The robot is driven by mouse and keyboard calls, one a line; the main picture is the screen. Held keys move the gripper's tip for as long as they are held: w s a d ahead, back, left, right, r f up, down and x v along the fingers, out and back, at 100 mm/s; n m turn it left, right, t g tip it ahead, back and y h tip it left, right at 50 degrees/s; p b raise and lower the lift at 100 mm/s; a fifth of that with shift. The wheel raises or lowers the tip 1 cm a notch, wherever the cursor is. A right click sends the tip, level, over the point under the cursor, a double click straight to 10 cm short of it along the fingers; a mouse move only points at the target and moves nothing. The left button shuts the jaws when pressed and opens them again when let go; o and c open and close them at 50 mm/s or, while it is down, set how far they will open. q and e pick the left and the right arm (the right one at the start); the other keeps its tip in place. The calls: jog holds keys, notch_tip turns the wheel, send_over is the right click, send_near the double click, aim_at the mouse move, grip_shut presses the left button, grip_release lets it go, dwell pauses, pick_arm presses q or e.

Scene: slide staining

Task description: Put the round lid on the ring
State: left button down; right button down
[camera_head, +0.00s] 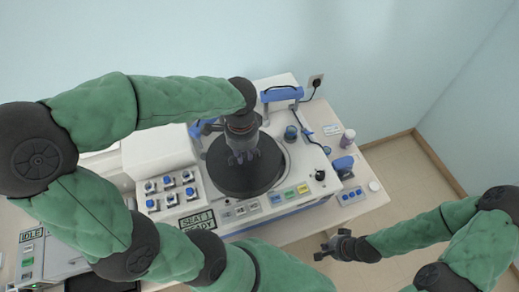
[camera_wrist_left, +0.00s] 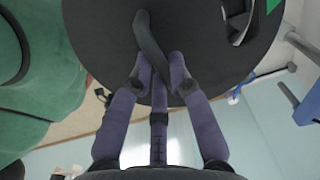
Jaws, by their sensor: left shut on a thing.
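The round lid (camera_head: 228,180) is a large black disc over the round opening of the white machine. Its dark curved handle (camera_wrist_left: 150,42) shows in the left wrist view. My left gripper (camera_head: 241,157) is above the lid, shut on the handle; its fingers also show in the left wrist view (camera_wrist_left: 157,68). The pale ring (camera_head: 286,160) shows only as a thin edge at the lid's right side; the lid hides most of it. I cannot tell whether lid and ring touch. My right gripper (camera_head: 323,248) is open and empty in front of the table, at lower right.
The white machine (camera_head: 310,188) stands on a table (camera_head: 372,200). A rack with several blue-topped pieces (camera_head: 170,190) is left of the lid. A blue handle (camera_head: 281,93) rises behind, and a small jar (camera_head: 347,138) stands at right. The floor at right is clear.

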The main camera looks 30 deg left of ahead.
aim_at(259, 146)
pick_arm(q)
jog(key=w+f, duration=0.4)
jog(key=w, duration=0.1)
jog(key=w+f, duration=0.2)
jog(key=w, duration=0.1)
jog(key=shift+f+p, duration=0.3)
jog(key=shift+p, duration=0.1)
jog(key=shift+w+f, duration=0.2)
jog(key=shift+f, duration=0.2)
notch_tip(259, 146, down, 3)
jog(key=shift+f, duration=0.1)
jog(key=shift+d, duration=0.1)
jog(key=shift+f, duration=0.15)
jog(key=c, duration=1.2)
grip_release()
jog(key=shift+w, duration=0.1)
jog(key=shift+o, duration=0.2)
